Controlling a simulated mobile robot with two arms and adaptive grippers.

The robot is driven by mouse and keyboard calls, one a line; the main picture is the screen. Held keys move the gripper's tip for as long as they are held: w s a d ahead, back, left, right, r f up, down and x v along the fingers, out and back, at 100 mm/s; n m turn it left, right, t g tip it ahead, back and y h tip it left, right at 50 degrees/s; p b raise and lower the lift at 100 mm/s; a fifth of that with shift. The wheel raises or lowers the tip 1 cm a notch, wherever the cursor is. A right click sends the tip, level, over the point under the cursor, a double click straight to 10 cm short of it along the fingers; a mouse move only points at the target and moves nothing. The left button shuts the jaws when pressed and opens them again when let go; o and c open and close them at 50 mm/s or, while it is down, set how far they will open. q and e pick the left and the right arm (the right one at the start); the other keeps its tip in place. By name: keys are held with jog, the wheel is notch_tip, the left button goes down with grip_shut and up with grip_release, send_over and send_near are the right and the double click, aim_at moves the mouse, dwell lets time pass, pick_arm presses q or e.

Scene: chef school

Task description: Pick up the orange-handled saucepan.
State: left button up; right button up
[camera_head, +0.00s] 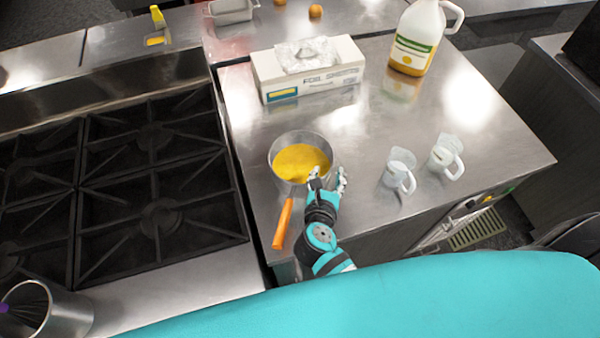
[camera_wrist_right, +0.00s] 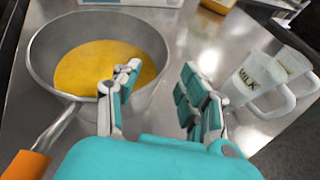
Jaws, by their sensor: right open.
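The saucepan (camera_head: 274,152) stands upright on the steel counter, with yellow contents and an orange handle (camera_head: 283,224) pointing toward the front left. In the right wrist view the pan (camera_wrist_right: 150,40) is at the upper left and its orange handle (camera_wrist_right: 26,166) is at the lower left corner. My right gripper (camera_head: 328,177) is at the pan's front right rim. In the wrist view my right gripper (camera_wrist_right: 158,85) is open, with one finger overlapping the pan's right side and the other outside it. Whether the fingers touch the rim cannot be told. My left gripper is not in view.
Two white milk jugs (camera_head: 398,174) (camera_head: 445,160) stand right of the pan. A foil sheets box (camera_head: 310,82) and a large plastic jug (camera_head: 424,30) stand behind. A black-grated stove (camera_head: 120,190) lies left. A metal pot with a whisk (camera_head: 68,312) is at lower left.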

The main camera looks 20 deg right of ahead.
aim_at(328, 172)
jog(key=b+x, duration=0.1)
jog(key=x, duration=0.4)
jog(key=shift+f, duration=0.2)
jog(key=shift+s+a+r, duration=0.1)
jog(key=shift+s, duration=0.05)
jog(key=shift+c, duration=1.1)
grip_shut()
jog(key=shift+r, duration=0.15)
